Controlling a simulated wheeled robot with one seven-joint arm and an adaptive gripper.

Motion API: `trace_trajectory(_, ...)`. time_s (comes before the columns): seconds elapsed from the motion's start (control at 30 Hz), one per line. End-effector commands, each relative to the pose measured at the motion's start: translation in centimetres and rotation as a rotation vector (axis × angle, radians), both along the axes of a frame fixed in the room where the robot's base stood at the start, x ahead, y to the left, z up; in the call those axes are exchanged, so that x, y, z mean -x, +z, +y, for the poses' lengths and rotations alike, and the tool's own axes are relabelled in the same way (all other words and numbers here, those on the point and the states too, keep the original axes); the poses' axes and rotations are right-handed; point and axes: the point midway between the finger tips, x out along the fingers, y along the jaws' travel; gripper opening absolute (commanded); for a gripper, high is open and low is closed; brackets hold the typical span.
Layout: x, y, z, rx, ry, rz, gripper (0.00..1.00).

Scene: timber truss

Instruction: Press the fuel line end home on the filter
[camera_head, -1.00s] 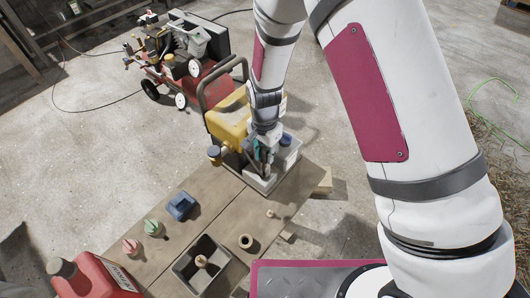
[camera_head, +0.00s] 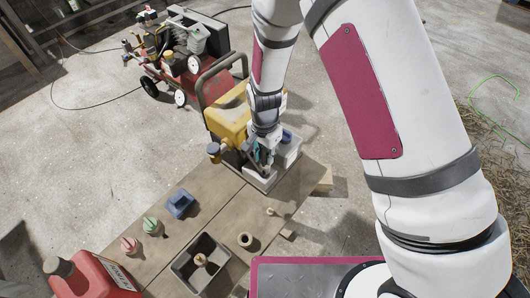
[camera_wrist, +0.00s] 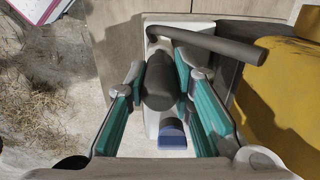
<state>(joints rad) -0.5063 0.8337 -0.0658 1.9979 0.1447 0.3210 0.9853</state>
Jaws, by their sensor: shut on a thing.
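In the wrist view, my gripper (camera_wrist: 160,68) has its teal-padded fingers on either side of a thick dark grey cylinder (camera_wrist: 159,88). It is shut on this piece, which looks like the fuel line end. A thinner dark hose (camera_wrist: 215,43) bends away to the right beyond it. A pale grey housing (camera_wrist: 151,125) lies below, with a blue part (camera_wrist: 172,134) near the cylinder. The filter is not clearly distinguishable, and the seating of the line end is hidden. In the head view, my gripper (camera_head: 263,157) is low over the grey housing (camera_head: 261,183).
A yellow tank (camera_head: 228,118) stands close beside my gripper. The wooden bench (camera_head: 225,190) holds a blue part (camera_head: 180,204), green and red caps, a grey bin (camera_head: 180,268) and a ring (camera_head: 245,240). A red can (camera_head: 90,280) stands at lower left.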

Motion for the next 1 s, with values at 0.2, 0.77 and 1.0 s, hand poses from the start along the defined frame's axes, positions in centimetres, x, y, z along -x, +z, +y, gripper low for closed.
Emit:
trace_trajectory(0.2, 0.0, -0.7, 0.0, 0.0, 0.001, 0.0, 0.0)
trace_trajectory(0.77, 0.0, -1.2, 0.0, 0.0, 0.001, 0.0, 0.46)
trace_trajectory(1.0, -0.1, -0.2, 0.1, -0.001, 0.001, -0.003, 0.46)
